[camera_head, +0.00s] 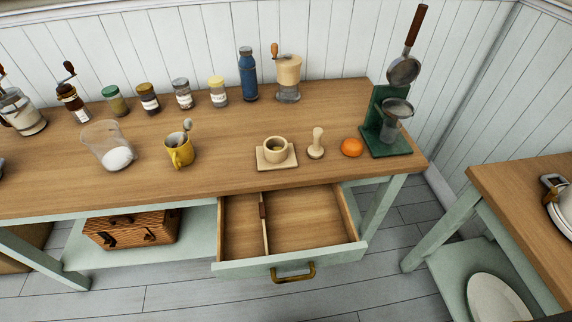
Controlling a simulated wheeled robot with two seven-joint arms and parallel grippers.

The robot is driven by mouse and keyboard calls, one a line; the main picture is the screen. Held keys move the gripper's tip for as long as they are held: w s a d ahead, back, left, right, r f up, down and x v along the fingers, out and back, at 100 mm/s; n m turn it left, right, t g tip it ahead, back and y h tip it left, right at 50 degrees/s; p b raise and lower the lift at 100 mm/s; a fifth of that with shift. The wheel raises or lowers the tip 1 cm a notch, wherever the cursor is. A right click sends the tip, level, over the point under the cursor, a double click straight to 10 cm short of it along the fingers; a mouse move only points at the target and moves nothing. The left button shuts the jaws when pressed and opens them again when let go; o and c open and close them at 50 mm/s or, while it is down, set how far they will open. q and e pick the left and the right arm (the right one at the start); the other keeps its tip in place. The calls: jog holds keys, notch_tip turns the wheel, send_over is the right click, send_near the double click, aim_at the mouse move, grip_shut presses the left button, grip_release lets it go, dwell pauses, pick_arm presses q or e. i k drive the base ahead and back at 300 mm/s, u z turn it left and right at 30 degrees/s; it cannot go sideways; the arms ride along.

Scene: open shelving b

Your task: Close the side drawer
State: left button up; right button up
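The side drawer (232,269) is pulled out from under the right part of the wooden counter in the head view. Its front is pale green with a brass handle (293,273) facing me. A wooden divider splits the inside into a narrow left compartment and a wider right one, and both look empty. Neither of my grippers shows in the head view.
On the counter (220,180) stand a yellow mug (180,153), a cup on a square saucer (276,150), a tamper (316,146), an orange (352,147) and several jars. A wicker basket (133,229) sits on the lower shelf. A second table (500,190) stands at right. Floor before the drawer is clear.

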aim_at(311, 227)
jog(key=u, duration=0.7)
jog(key=k, duration=0.7)
jog(key=z, duration=0.6)
jog(key=i, duration=0.5)
jog(key=u, duration=1.35)
jog(key=k, duration=0.8)
jog(key=z, duration=1.8)
